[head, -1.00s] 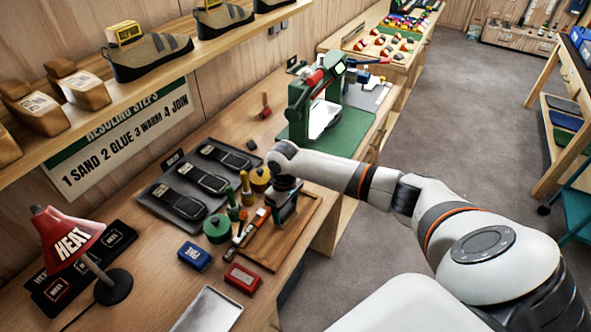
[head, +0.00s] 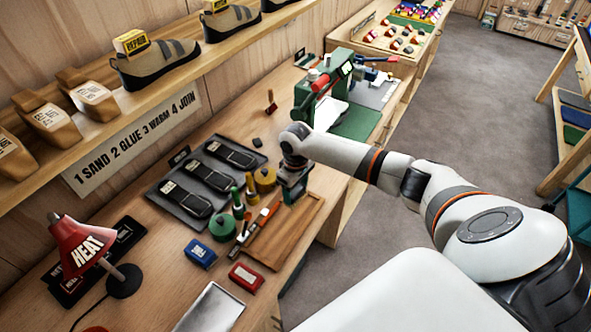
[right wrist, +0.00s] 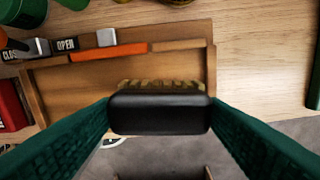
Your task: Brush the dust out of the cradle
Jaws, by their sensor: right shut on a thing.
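My right gripper (head: 294,186) hangs over the far end of a wooden tray on the bench. In the right wrist view its green fingers (right wrist: 160,117) are shut on a black-backed brush (right wrist: 160,112), with tan bristles showing along its far edge. The brush is between the fingers, and the tray lies beyond it. My left gripper is not in view.
Green and yellow pots (head: 222,227) stand left of my right gripper. Blue (head: 200,253) and red (head: 245,276) blocks lie nearer. A black mat (head: 172,200) with shoe soles and a red heat lamp (head: 85,245) are farther left.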

